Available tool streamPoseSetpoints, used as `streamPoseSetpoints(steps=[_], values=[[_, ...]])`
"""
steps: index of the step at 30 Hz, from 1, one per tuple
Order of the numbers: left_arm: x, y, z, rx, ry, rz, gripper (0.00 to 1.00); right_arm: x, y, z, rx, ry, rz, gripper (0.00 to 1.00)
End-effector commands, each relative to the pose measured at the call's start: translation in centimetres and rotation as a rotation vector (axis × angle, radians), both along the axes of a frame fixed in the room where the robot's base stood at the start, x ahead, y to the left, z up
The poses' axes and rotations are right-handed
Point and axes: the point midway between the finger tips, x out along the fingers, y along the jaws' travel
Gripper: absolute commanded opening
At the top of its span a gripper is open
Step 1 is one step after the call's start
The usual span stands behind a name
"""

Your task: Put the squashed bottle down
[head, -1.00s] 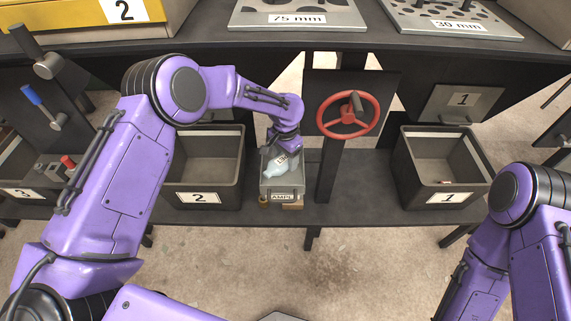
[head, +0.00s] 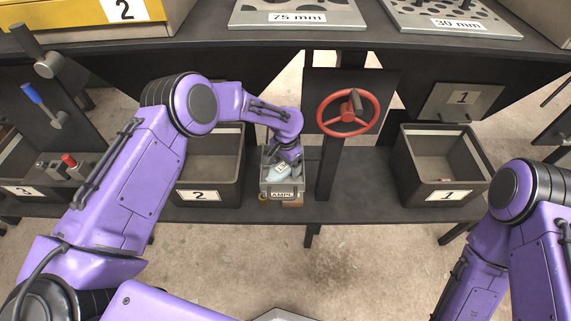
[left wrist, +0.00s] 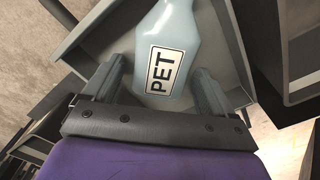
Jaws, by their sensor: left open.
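The squashed bottle (left wrist: 168,50) is pale blue with a PET label. It lies in the small grey tray marked SAMPLE (head: 281,194), and its pale body shows there in the head view (head: 272,176). My left gripper (head: 287,163) is over the tray. In the left wrist view its two fingers (left wrist: 158,80) are apart, one on each side of the bottle; I cannot tell whether they touch it. The tray's wall (left wrist: 85,38) shows around the bottle. My right gripper is out of view.
Bin 2 (head: 200,196) stands just left of the tray, and bin 1 (head: 445,196) stands farther right. A red handwheel (head: 347,127) on a black post is close to the right of my left gripper. A shelf edge runs above.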

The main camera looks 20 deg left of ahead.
Motion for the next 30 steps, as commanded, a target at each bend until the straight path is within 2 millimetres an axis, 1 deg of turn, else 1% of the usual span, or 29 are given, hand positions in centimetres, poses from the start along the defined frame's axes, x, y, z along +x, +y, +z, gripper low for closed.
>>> streamPoseSetpoints(steps=[3, 5, 12, 15, 19, 30], values=[[0.1, 0.0, 0.7, 0.000, -0.001, 0.000, 0.86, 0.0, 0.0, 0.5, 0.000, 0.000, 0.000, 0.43], [0.2, 0.0, 1.4, 0.000, -0.004, 0.001, 0.86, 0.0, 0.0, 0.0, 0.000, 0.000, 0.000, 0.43], [0.1, 0.0, 6.2, 0.000, -0.004, 0.001, 0.86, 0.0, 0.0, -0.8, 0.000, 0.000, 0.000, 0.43], [0.0, 0.0, 7.3, 0.000, -0.001, 0.001, 0.86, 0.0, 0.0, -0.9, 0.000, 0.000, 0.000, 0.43], [0.0, 0.0, 7.9, 0.000, 0.000, 0.001, 0.86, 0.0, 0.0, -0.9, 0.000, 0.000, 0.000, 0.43], [0.0, 0.0, 7.8, 0.000, 0.000, 0.001, 0.86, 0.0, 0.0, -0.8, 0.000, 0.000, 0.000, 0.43]])
